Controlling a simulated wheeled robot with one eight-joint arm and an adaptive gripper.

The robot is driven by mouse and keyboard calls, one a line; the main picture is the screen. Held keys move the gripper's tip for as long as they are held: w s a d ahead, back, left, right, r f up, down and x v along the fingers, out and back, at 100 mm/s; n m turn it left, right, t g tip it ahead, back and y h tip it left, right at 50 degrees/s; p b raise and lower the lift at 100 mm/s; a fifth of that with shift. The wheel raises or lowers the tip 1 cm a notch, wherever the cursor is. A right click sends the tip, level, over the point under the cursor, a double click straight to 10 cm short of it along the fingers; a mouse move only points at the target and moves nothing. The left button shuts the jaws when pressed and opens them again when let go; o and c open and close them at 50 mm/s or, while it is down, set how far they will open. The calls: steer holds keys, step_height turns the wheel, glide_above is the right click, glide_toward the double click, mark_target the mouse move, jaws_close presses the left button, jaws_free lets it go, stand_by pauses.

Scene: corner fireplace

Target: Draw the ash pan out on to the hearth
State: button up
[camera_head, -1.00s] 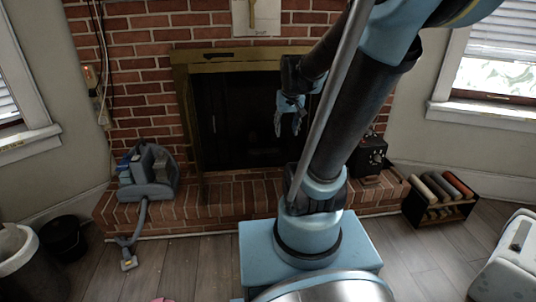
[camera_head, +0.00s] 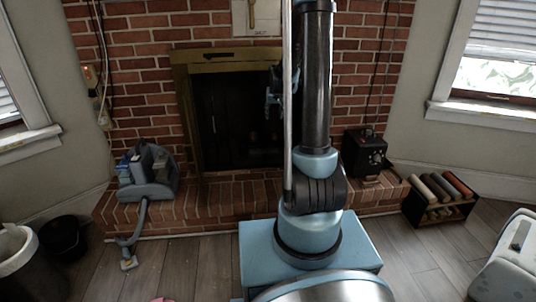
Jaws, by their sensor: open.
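The fireplace (camera_head: 235,120) has a brass frame and a dark front, set in the red brick wall. The raised brick hearth (camera_head: 228,200) runs below it. I cannot make out an ash pan; the area low in the dark front is too dark, and my arm covers its right part. My gripper (camera_head: 273,112) is open and hangs fingers down in front of the upper right of the dark front, above the hearth. It is small and partly hidden beside my arm, and it appears empty.
A grey caddy (camera_head: 150,175) with a hose stands on the hearth's left, a black box with knobs (camera_head: 365,152) on its right. A rack of rolls (camera_head: 440,195) is at right on the floor, bins (camera_head: 62,238) at left. The hearth's middle left is clear.

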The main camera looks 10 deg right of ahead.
steer(key=w+f+t, duration=0.2)
steer(key=w+f, duration=1.8)
steer(key=f, duration=0.5)
step_height(320, 180, down, 10)
steer(key=w+t, duration=0.1)
steer(key=w, duration=0.1)
steer(key=shift+f, duration=0.25)
steer(key=shift+f, duration=0.1)
